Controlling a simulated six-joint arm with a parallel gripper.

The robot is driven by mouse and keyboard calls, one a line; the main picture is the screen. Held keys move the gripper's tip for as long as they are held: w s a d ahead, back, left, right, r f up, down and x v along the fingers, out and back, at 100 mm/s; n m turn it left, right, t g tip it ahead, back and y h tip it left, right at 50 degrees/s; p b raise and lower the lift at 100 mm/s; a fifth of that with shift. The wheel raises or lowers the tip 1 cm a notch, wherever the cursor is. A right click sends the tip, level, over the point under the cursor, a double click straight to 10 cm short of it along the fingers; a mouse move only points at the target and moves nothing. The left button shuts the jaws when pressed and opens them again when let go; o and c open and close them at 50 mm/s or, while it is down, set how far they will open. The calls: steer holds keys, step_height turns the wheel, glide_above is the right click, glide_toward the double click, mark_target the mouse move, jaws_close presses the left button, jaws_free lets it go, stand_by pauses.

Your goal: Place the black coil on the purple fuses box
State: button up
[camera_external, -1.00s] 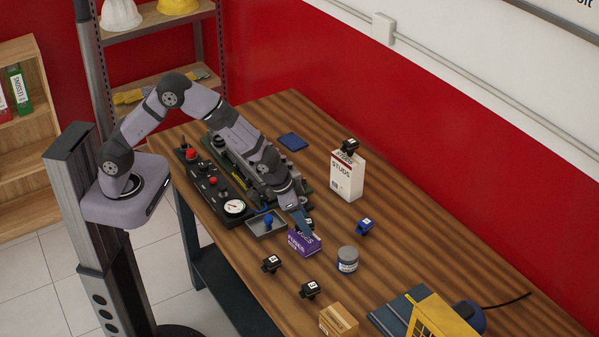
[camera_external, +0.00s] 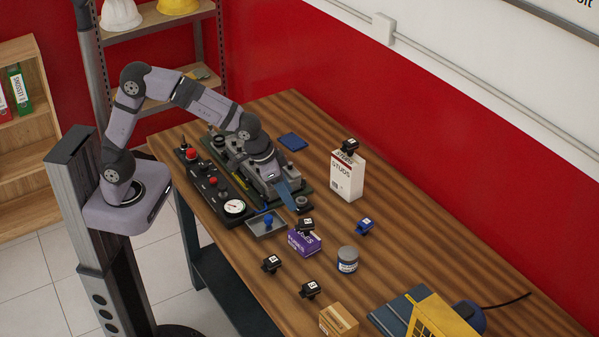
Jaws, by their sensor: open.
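The purple fuses box (camera_external: 304,243) lies on the wooden table near the middle. A black coil (camera_external: 306,225) with a white label rests on top of it, toward its back edge. My gripper (camera_external: 293,205) is behind and to the left of that coil, apart from it, over the near end of the engine trainer. It is open and appears empty; its fingers are small in this view. Other black coils stand on the table at the front (camera_external: 271,264) and further right (camera_external: 310,290), and one sits on top of the white studs box (camera_external: 346,178).
A blue coil (camera_external: 365,226) and a grey can (camera_external: 348,260) stand right of the purple box. A metal tray (camera_external: 252,228) holding a blue part and the control panel (camera_external: 213,188) are left. A cardboard box (camera_external: 338,320) and yellow crate (camera_external: 440,317) are at the front right.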

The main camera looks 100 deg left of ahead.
steer(key=s+d+f+m+g, duration=0.1)
steer(key=s+d+f, duration=0.1)
steer(key=s, duration=0.6)
steer(key=s+d+f+m+g+h, duration=0.1)
steer(key=s+d+f+m, duration=0.1)
steer(key=s, duration=0.7)
steer(key=s+d+f+m+g, duration=0.1)
steer(key=s+d+f+g, duration=0.1)
steer(key=s, duration=0.6)
steer(key=shift+s+d+f+h, duration=0.25)
steer(key=shift+d+f+h, duration=0.15)
steer(key=shift+d+f, duration=0.6)
